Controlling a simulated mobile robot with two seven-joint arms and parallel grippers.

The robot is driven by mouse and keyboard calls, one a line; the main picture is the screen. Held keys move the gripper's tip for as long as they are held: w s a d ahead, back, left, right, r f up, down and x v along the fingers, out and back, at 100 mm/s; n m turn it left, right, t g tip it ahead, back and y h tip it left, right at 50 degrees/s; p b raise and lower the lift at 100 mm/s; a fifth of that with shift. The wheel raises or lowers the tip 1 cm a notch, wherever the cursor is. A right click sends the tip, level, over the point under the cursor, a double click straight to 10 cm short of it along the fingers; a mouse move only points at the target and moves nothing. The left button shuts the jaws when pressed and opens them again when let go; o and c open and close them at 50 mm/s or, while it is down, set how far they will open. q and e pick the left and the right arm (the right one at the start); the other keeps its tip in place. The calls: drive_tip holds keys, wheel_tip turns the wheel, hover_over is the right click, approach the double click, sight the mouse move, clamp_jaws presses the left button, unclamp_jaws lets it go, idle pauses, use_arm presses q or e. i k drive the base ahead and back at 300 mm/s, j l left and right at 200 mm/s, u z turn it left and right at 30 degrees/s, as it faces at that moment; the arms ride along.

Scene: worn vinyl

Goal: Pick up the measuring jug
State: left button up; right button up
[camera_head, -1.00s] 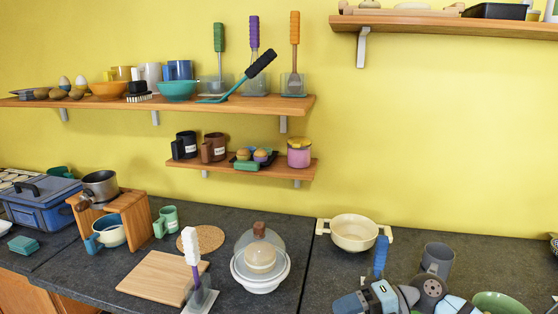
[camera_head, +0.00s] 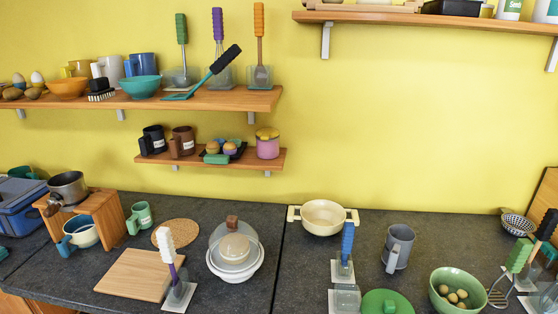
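A grey jug (camera_head: 399,246) with a side handle stands upright on the dark countertop, right of the cream two-handled pot (camera_head: 324,217). It looks like the measuring jug, though I see no scale marks on it. Its handle points down toward the front. Nothing touches it. Neither of my grippers shows in the head view.
Left of the jug stands a blue-handled utensil (camera_head: 347,245) in a holder. In front are a green lid (camera_head: 387,303) and a green bowl (camera_head: 457,289) with small round items. A patterned bowl (camera_head: 517,224) is further right. The counter behind the jug is clear.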

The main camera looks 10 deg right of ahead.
sight(396, 251)
drive_tip(key=z, duration=1.45)
drive_tip(key=k+j+z, duration=0.2)
drive_tip(key=j+z, duration=0.2)
drive_tip(key=k+j+z, duration=0.3)
drive_tip(key=j+z, duration=0.15)
drive_tip(key=k+j+z, duration=0.4)
drive_tip(key=i+l, duration=0.1)
